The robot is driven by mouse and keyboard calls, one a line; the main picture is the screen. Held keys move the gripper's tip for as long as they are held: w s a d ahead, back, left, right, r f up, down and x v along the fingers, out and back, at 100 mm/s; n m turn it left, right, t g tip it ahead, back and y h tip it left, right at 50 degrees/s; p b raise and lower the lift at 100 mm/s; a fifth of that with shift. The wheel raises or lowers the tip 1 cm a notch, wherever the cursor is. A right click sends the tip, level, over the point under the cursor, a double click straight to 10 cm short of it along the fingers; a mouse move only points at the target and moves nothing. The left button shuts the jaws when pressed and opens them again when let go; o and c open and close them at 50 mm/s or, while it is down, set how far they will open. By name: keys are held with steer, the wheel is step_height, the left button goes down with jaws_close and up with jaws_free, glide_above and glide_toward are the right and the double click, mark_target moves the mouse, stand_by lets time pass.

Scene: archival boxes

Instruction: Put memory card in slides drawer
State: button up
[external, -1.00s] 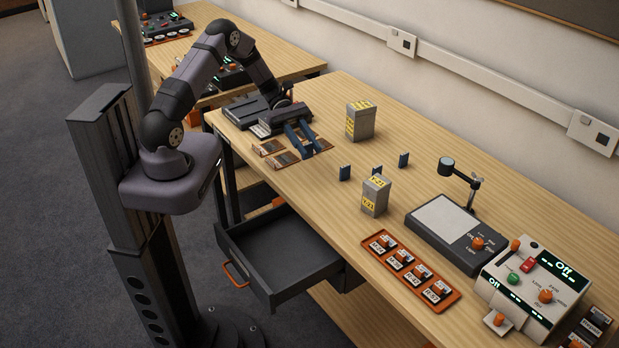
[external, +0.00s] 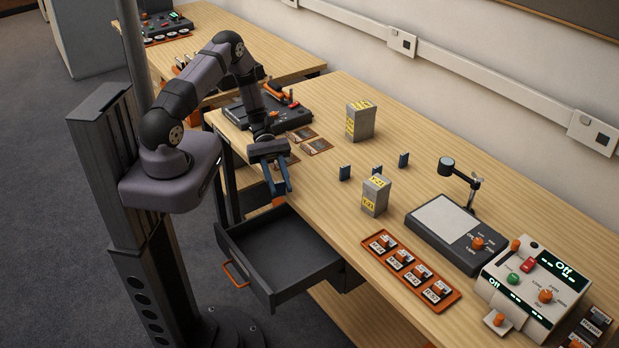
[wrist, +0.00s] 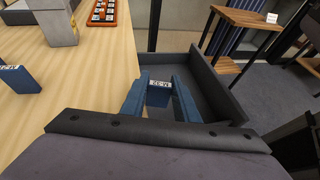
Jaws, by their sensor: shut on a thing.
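My gripper (external: 279,188) is over the table's front edge, above the back left part of the open drawer (external: 235,243). In the wrist view its two blue fingers (wrist: 159,100) are shut on a dark blue memory card (wrist: 158,99) with a white label on its top edge. The card is held between the fingers, with the drawer (wrist: 237,112) below and beyond it. I cannot make out the card in the external view. The drawer is pulled out and its visible floor looks empty. Any label on the drawer is not readable.
Blue cards (external: 345,173) stand on the table near two grey boxes with yellow labels (external: 375,197) (external: 361,122). Framed slides (external: 316,146) lie behind my gripper. An orange tray (external: 411,270), a light pad (external: 441,218) and a control box (external: 533,285) stand to the right.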

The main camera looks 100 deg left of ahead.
steer(key=shift+s+d+f+n+t+y+b, duration=0.55)
steer(key=shift+d+f+b, duration=0.3)
steer(key=shift+d+f, duration=0.4)
steer(key=shift+s+d+f+n+t+y+b, duration=0.25)
steer(key=shift+s+d+f+n+t+b, duration=0.4)
steer(key=shift+d, duration=0.85)
steer(key=shift+s+d+f+n+t+y+b, duration=0.2)
steer(key=shift+s+d+f+n+y+b, duration=0.2)
steer(key=shift+s+d+f+b, duration=0.55)
steer(key=shift+w+d+f+b, duration=0.1)
steer(key=shift+d+f+b, duration=0.05)
steer(key=shift+f+b, duration=0.7)
steer(key=shift+w+d+f+b, duration=0.15)
steer(key=shift+f+b, duration=0.55)
steer(key=shift+f, duration=0.4)
steer(key=shift+d+f+b, duration=0.15)
steer(key=shift+f+b, duration=0.6)
steer(key=shift+f, duration=0.2)
steer(key=shift+f, duration=0.1)
steer(key=shift+f, duration=0.15)
steer(key=o, duration=1)
